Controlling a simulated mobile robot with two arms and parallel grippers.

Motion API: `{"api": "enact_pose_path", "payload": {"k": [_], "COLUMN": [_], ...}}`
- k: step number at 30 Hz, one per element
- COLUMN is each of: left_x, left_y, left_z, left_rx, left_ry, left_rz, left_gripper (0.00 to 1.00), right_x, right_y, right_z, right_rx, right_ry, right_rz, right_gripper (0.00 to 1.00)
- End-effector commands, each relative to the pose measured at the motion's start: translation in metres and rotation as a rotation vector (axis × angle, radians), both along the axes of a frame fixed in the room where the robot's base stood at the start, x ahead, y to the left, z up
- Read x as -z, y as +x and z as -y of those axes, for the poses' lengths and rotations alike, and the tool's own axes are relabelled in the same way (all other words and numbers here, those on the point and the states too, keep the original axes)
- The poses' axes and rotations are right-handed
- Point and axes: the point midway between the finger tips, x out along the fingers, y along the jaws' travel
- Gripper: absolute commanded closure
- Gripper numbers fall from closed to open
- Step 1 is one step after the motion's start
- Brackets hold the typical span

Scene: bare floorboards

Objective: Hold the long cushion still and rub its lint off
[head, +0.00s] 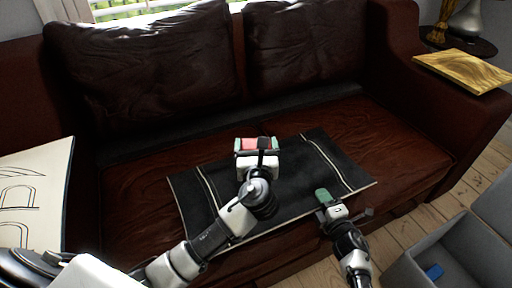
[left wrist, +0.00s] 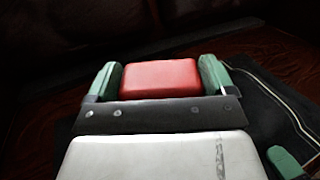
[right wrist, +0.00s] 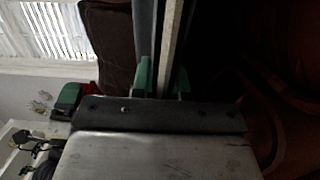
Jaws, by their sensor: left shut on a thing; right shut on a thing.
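The long cushion (head: 297,172) is black with pale stripes and lies flat on the sofa seat; part of it also shows in the left wrist view (left wrist: 262,112). My left gripper (head: 257,145) is over the cushion's far side, shut on a red block (left wrist: 160,79), gripped by its two sides. The block's underside is hidden, so I cannot tell whether it touches the cushion. My right gripper (head: 323,196) is at the cushion's near edge, shut on that edge, which stands between the green fingers in the right wrist view (right wrist: 164,82). I cannot make out any lint.
The brown leather sofa has two back cushions (head: 140,65) and a right armrest with a yellow board (head: 463,71) on it. A grey open bin (head: 415,262) with a small blue thing (head: 433,271) stands at front right. A pale board with line drawings (head: 38,185) is at left.

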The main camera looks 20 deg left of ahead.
Motion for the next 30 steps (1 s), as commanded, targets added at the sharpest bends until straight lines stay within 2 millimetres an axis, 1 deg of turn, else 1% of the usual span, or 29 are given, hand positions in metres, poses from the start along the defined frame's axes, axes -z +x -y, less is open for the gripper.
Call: {"api": "enact_pose_path", "payload": {"k": [6, 7, 12, 20, 23, 26, 30], "left_x": [0.0, 0.0, 0.0, 0.0, 0.0, 0.0, 0.0], "left_y": [0.0, 0.0, 0.0, 0.0, 0.0, 0.0, 0.0], "left_z": [0.0, 0.0, 0.0, 0.0, 0.0, 0.0, 0.0], "left_rx": [0.0, 0.0, 0.0, 0.0, 0.0, 0.0, 0.0], "left_ry": [0.0, 0.0, 0.0, 0.0, 0.0, 0.0, 0.0], "left_rz": [0.001, 0.001, 0.001, 0.001, 0.001, 0.001, 0.001], "left_gripper": [0.41, 0.41, 0.41, 0.41, 0.41, 0.41, 0.41], "right_x": [0.001, 0.001, 0.001, 0.0, 0.001, 0.002, 0.002], "right_y": [0.0, 0.0, 0.0, 0.0, -0.003, -0.01, -0.028], "right_z": [0.0, 0.0, 0.0, 0.0, 0.004, 0.01, 0.023], "right_rx": [0.0, 0.001, 0.0, 0.0, 0.001, 0.002, 0.0], "right_ry": [-0.001, -0.001, -0.001, -0.001, -0.002, -0.004, -0.004], "right_rz": [-0.002, -0.002, -0.001, -0.001, -0.001, 0.0, 0.0], "right_gripper": [1.0, 0.81, 0.55, 0.55, 0.55, 0.55, 0.55]}}
